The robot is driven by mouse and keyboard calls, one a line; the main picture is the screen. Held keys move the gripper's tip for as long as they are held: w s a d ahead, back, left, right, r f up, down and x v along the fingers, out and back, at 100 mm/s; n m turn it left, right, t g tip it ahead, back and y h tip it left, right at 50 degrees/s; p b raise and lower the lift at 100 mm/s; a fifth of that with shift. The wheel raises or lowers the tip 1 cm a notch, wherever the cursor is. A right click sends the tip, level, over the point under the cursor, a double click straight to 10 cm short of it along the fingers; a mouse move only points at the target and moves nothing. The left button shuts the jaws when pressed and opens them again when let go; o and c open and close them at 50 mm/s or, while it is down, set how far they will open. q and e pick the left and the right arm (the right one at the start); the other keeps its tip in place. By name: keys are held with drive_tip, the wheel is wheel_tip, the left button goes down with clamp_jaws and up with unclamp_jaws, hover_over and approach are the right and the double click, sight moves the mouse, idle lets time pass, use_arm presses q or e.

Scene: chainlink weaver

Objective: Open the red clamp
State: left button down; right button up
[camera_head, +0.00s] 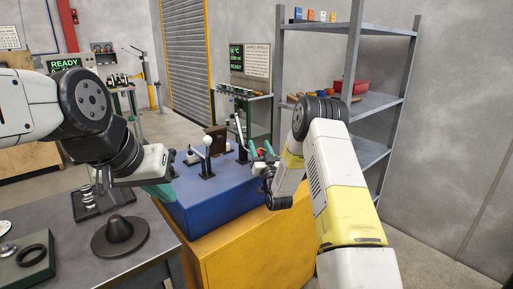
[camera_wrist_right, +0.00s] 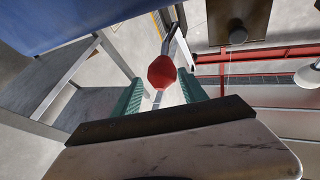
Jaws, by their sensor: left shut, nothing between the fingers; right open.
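The red clamp's knob (camera_wrist_right: 161,72) shows in the right wrist view as a rounded red handle end on a grey metal lever (camera_wrist_right: 178,38). My right gripper (camera_wrist_right: 160,78) is open, with one green finger on each side of the knob in the picture. I cannot tell if either finger touches it. In the head view my right gripper (camera_head: 263,152) is at the right edge of the blue-topped bench and hides most of the red clamp. My left gripper (camera_head: 168,190) is shut and empty near the bench's left side.
A white-knobbed lever (camera_head: 207,141) stands on the blue bench top (camera_head: 215,183), with a brown block (camera_head: 216,135) behind it. A grey table (camera_head: 145,255) with a dark cone (camera_head: 119,233) is at left. A metal shelf (camera_head: 370,105) stands behind my right arm.

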drive_tip(key=v, duration=0.7)
drive_tip(key=shift+s, duration=0.25)
drive_tip(key=shift+d, duration=0.15)
wheel_tip(320, 180, up, 9)
drive_tip(key=w+d+g, duration=0.1)
drive_tip(key=g, duration=0.3)
drive_tip(key=s+d+r+g+h, duration=0.2)
drive_tip(key=s+r+g, duration=0.2)
drive_tip(key=s+r, duration=0.3)
drive_tip(key=s+d+g, duration=0.1)
drive_tip(key=s+g, duration=0.6)
drive_tip(key=s, duration=2.6)
drive_tip(key=shift+s+d+f+g, duration=0.3)
drive_tip(key=shift+s+f+g, duration=0.1)
drive_tip(key=shift+f, duration=0.1)
